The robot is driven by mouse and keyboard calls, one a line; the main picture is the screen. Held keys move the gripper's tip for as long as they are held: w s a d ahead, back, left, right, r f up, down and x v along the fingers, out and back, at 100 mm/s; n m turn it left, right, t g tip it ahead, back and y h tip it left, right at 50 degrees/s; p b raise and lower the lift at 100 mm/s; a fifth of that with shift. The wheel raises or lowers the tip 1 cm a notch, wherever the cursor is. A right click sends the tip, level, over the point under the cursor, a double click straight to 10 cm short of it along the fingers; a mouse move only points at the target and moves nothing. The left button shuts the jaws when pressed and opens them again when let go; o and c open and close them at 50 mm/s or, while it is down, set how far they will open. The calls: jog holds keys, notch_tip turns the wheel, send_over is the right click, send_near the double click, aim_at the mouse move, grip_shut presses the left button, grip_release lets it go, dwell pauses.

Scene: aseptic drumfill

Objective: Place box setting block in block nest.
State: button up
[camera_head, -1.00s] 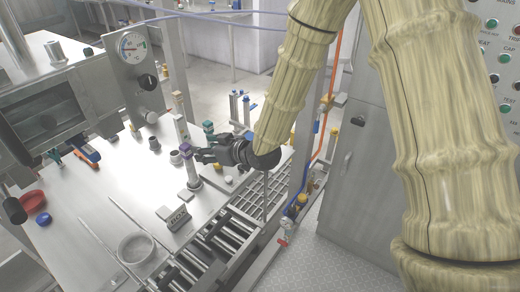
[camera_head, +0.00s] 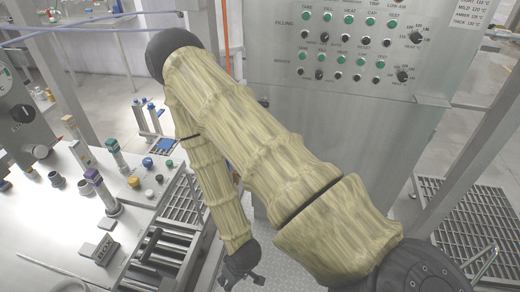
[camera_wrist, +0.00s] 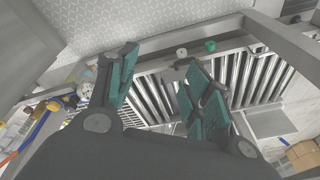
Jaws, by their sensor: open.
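A small dark grey block with pale lettering, apparently "BOX" (camera_head: 103,250), stands upright near the right edge of the steel table in the head view. I take it for the box setting block. I cannot identify the block nest for sure. My gripper (camera_head: 243,281) hangs low, right of the table and apart from the block. In the wrist view my gripper (camera_wrist: 160,66) is open, its teal-padded fingers spread with nothing between them. The block cannot be made out in the wrist view.
Purple-topped (camera_head: 104,193) and teal-topped (camera_head: 117,153) posts stand on the table (camera_head: 40,235). A roller conveyor (camera_head: 152,262) runs beside it. A control cabinet (camera_head: 340,95) rises behind my arm. Bare floor (camera_head: 290,262) lies right of my gripper.

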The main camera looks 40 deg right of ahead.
jog(key=s+d+f+m+g+h, duration=0.1)
jog(key=s+d+f+g, duration=0.1)
jog(key=s, duration=0.7)
jog(key=shift+s+d+f, duration=0.25)
jog(key=shift+s+d, duration=0.1)
jog(key=shift+d, duration=0.05)
jog(key=shift+f, duration=0.1)
dwell(1.4)
